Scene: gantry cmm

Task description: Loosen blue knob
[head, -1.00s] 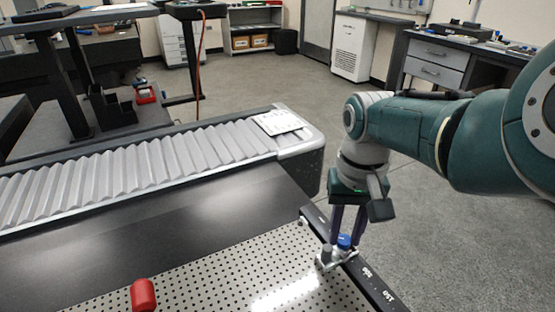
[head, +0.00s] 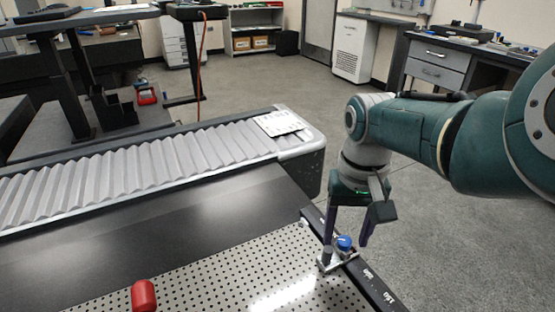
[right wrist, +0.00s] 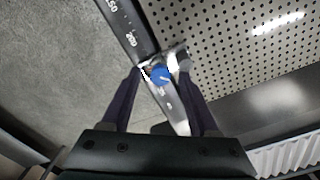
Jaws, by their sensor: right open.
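The blue knob (head: 344,242) sits on a small silver clamp plate (head: 328,266) at the edge of the perforated plate, by the black scale bar. My right gripper (head: 346,241) points down over it, with its two fingers spread to either side of the knob and apart from it. The left gripper does not show.
The black scale bar (head: 366,276) with white numbers runs along the perforated plate (head: 237,262). A red cylinder (head: 144,295) stands at the front left. A grey bellows cover (head: 130,170) with a white card (head: 279,123) lies behind. Open floor is to the right.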

